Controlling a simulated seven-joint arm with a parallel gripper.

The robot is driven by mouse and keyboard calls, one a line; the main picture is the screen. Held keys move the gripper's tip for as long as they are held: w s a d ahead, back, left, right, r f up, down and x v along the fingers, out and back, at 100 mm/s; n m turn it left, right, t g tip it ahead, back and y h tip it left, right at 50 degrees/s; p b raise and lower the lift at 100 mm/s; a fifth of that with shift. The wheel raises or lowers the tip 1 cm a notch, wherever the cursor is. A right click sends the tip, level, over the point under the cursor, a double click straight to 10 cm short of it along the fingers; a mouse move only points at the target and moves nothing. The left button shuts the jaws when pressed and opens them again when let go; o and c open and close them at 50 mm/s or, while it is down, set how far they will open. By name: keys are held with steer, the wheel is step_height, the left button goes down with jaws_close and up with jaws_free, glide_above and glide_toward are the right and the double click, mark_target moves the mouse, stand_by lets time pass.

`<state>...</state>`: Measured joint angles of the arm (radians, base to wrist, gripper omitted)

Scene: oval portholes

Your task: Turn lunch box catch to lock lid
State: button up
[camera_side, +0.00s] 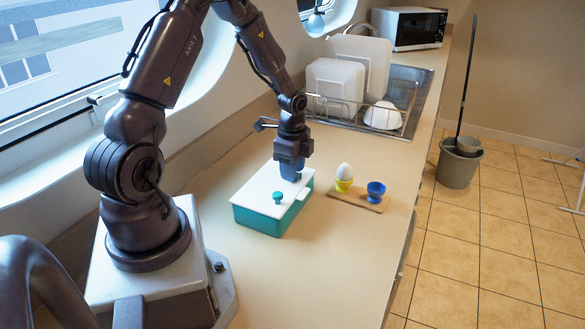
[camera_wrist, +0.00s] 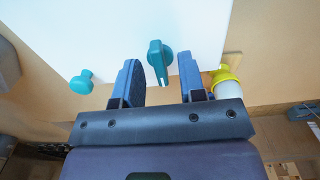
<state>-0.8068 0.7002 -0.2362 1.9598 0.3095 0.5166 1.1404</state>
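The lunch box (camera_side: 262,218) is teal with a white lid (camera_side: 258,188) lying flat on it, on the counter. In the wrist view the lid (camera_wrist: 95,30) fills the upper part. The teal catch (camera_wrist: 158,60) lies between my fingertips there, its pointed end with a pale mark toward my gripper. My gripper (camera_wrist: 159,66) is open, with a visible gap on each side of the catch. In the side view my gripper (camera_side: 292,172) points down over the lid's far end and hides the catch. A round teal knob (camera_side: 278,197) stands on the lid; it also shows in the wrist view (camera_wrist: 82,82).
A dish rack (camera_side: 350,108) with white dishes stands farther back. The counter in front of the box is clear.

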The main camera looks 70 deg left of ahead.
steer(key=shift+f, duration=0.1)
jaws_close()
steer(key=shift+n, duration=0.3)
steer(key=n, duration=0.3)
steer(key=shift+n, duration=0.4)
steer(key=n, duration=0.4)
steer(key=shift+n, duration=0.3)
steer(key=n, duration=0.8)
steer(key=shift+n, duration=0.6)
